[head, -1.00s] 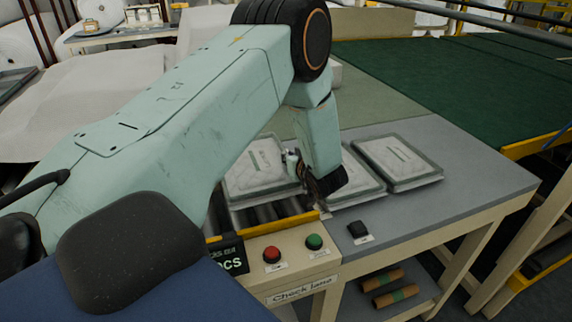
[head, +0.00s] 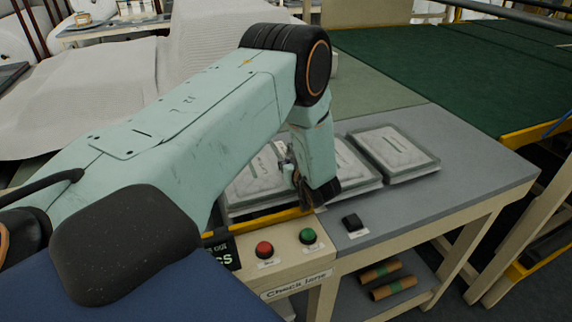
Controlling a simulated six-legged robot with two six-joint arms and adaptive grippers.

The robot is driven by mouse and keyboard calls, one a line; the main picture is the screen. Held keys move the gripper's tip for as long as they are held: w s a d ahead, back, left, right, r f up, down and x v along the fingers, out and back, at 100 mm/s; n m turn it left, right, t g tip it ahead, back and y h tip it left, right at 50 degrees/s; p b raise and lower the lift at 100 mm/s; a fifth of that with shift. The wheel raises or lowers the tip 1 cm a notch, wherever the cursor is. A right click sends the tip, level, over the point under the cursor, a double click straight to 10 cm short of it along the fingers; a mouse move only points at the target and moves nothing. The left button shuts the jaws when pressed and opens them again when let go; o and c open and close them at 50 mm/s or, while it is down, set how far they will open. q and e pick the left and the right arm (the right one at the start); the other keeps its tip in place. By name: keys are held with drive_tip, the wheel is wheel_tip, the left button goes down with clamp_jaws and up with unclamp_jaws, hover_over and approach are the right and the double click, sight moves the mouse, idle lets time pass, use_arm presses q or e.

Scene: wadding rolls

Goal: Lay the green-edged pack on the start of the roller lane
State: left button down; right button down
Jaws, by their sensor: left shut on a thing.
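A flat white pack with a grey-green edge (head: 254,184) is at the roller lane, just behind the yellow rail. My left gripper (head: 298,184) is shut on its right edge, with the fingers partly hidden by my wrist. The roller lane shows only as a dark strip under the pack, and I cannot tell whether the pack touches the rollers. My arm covers the pack's left side. My right gripper is not in view.
Two similar packs, one in the middle (head: 355,166) and one at the right (head: 394,153), lie on the grey table (head: 455,165).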

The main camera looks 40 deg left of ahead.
use_arm(q)
drive_tip(key=shift+s+d, duration=0.1)
drive_tip(key=shift+s, duration=0.3)
drive_tip(key=c, duration=1.8)
unclamp_jaws()
drive_tip(key=shift+s+r, duration=0.15)
drive_tip(key=shift+o, duration=1.9)
drive_tip(key=shift+w+f, duration=0.25)
drive_tip(key=shift+w, duration=0.1)
drive_tip(key=shift+r, duration=0.1)
drive_tip(key=shift+s, duration=0.1)
drive_tip(key=shift+r+p, duration=0.5)
drive_tip(key=shift+r, duration=0.15)
drive_tip(key=v, duration=1.1)
drive_tip(key=shift+s+d+b, duration=0.25)
drive_tip(key=shift+s+b, duration=0.05)
drive_tip(key=shift+b, duration=0.1)
drive_tip(key=shift+r, duration=0.1)
